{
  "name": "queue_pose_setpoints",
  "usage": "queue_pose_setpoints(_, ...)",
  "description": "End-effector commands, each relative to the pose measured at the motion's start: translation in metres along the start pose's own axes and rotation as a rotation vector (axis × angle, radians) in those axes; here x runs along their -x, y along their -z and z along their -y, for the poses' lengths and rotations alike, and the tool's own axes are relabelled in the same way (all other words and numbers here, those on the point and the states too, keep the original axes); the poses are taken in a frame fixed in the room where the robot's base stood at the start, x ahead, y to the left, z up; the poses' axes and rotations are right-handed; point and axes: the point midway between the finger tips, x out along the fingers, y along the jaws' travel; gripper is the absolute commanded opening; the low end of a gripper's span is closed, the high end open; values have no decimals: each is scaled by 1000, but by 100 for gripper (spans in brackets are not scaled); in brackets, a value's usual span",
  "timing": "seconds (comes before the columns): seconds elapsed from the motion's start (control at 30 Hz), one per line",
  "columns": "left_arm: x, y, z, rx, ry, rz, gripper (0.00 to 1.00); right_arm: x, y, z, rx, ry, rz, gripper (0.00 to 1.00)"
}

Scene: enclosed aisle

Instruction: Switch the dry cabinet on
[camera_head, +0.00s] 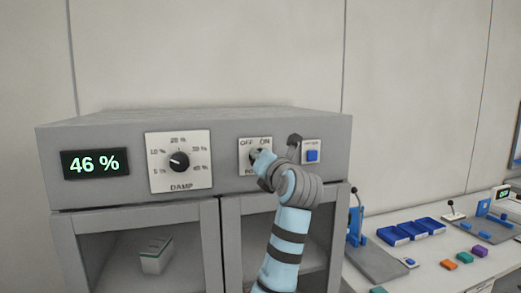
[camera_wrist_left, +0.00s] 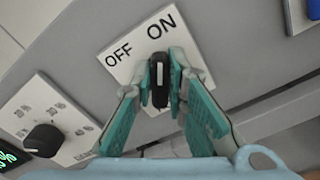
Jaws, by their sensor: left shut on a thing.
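The dry cabinet (camera_head: 193,121) is a grey box with a front panel above two glazed doors. Its power switch plate (camera_head: 245,143) is white, with OFF at left and ON at right, and is partly covered by my gripper in the head view. In the left wrist view the black switch knob (camera_wrist_left: 160,80) sits between the teal finger pads of my left gripper (camera_wrist_left: 161,88). The gripper is shut on it. The knob's white line points up in that picture, toward the word ON. My left gripper (camera_head: 261,160) also shows in the head view. My right gripper is not in view.
A black DAMP dial (camera_head: 179,161) and a blue button (camera_head: 312,155) flank the switch. A small box (camera_head: 155,256) stands inside the cabinet. Blue trays (camera_head: 412,230) and coloured blocks lie on the bench at right.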

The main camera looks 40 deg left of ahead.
Motion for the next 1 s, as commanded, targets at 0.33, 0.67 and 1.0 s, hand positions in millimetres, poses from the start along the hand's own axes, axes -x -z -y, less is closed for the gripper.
queue_pose_setpoints(0.33,0,1,2,-195,4,-7,0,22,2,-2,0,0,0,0)
queue_pose_setpoints(0.67,0,2,3,-247,4,-5,0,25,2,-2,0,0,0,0)
queue_pose_setpoints(1.0,0,2,3,-247,4,-5,18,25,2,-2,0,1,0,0)
